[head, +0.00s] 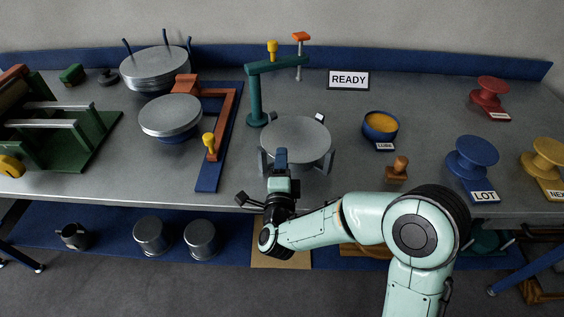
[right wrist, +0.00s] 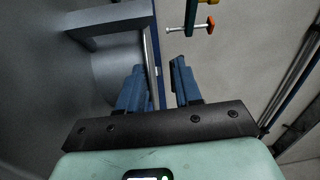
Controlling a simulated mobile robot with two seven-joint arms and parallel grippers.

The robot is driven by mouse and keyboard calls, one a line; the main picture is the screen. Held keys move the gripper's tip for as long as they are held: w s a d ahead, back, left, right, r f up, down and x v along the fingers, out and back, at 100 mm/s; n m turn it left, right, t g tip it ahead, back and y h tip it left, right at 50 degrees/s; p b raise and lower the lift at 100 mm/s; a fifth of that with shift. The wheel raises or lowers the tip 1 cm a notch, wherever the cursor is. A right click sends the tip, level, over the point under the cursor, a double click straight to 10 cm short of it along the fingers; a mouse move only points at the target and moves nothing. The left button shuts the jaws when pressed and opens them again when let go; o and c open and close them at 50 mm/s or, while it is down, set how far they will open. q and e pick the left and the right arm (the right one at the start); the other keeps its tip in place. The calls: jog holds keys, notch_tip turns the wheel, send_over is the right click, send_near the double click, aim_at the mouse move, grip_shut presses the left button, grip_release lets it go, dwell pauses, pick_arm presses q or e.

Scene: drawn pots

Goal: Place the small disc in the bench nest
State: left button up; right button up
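A flat round grey plate (head: 295,137) lies level at mid bench, among grey upright brackets. I cannot tell if it is the small disc. A pale round disc (head: 170,114) rests on a blue round base to its left. A wider pale disc stack (head: 154,66) stands behind, among blue pegs. My right gripper (head: 281,157) is at the front edge of the grey plate. In the right wrist view its blue fingers (right wrist: 158,82) are apart, with a thin bright edge between them and a gap beside the right finger. My left gripper is out of view.
A teal post clamp (head: 255,98) with an orange handle stands behind the plate. An orange and blue frame (head: 228,120) stands left. Blue and yellow spools are farther right.

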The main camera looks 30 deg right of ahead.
jog(key=shift+r+p, duration=0.35)
jog(key=shift+p, duration=0.1)
jog(key=b+v, duration=0.3)
jog(key=v, duration=0.9)
jog(key=shift+r, duration=0.25)
